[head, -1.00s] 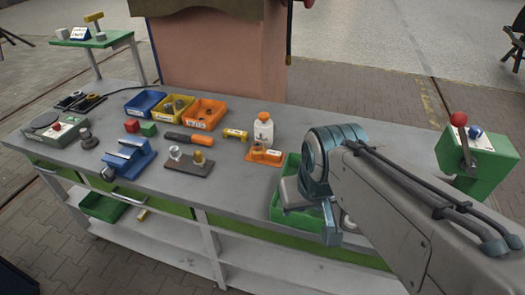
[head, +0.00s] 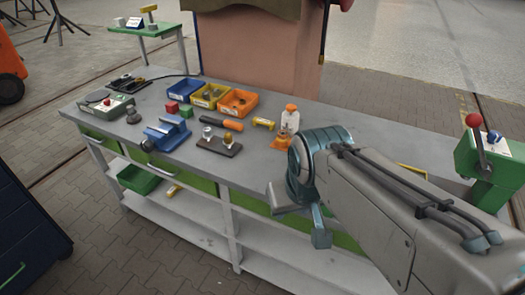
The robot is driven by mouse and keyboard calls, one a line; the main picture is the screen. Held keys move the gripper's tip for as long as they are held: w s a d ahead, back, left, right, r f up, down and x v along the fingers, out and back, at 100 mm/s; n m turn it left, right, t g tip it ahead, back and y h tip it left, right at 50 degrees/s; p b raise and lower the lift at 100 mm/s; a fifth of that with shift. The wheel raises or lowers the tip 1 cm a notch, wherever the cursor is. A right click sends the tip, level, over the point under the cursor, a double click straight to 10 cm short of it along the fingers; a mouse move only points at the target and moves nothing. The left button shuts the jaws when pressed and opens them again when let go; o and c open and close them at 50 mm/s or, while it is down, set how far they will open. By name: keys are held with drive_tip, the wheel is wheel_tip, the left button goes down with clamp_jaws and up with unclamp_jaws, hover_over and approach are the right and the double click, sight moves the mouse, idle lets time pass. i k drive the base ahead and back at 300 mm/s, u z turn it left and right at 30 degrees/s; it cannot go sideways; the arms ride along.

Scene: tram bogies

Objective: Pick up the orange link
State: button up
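An orange piece (head: 281,141) lies on the grey workbench (head: 330,112), just in front of an orange-capped white bottle (head: 290,119). Its right side is partly hidden by my arm. It may be the orange link, but its shape is too small to tell. A small yellow bridge-shaped piece (head: 263,123) lies to its left. My arm reaches in from the right, its teal wrist near the bench's front edge, right of and nearer than the orange piece. My gripper's fingers do not show.
Blue (head: 179,89), yellow (head: 210,95) and orange (head: 238,102) bins stand at the bench's back. An orange-handled tool (head: 231,125), a blue vise (head: 167,133) and a dark holder (head: 219,146) lie left. A green lever box (head: 484,165) stands right. A dark blue cabinet (head: 30,235) is at lower left.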

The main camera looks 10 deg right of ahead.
sight(280, 143)
drive_tip(key=u, duration=0.75)
drive_tip(key=k, duration=1.05)
drive_tip(key=u, duration=0.85)
drive_tip(key=i, duration=0.8)
drive_tip(key=z, duration=0.6)
drive_tip(key=i, duration=1.3)
drive_tip(key=z, duration=1.65)
drive_tip(key=i, duration=0.65)
drive_tip(key=z, duration=0.7)
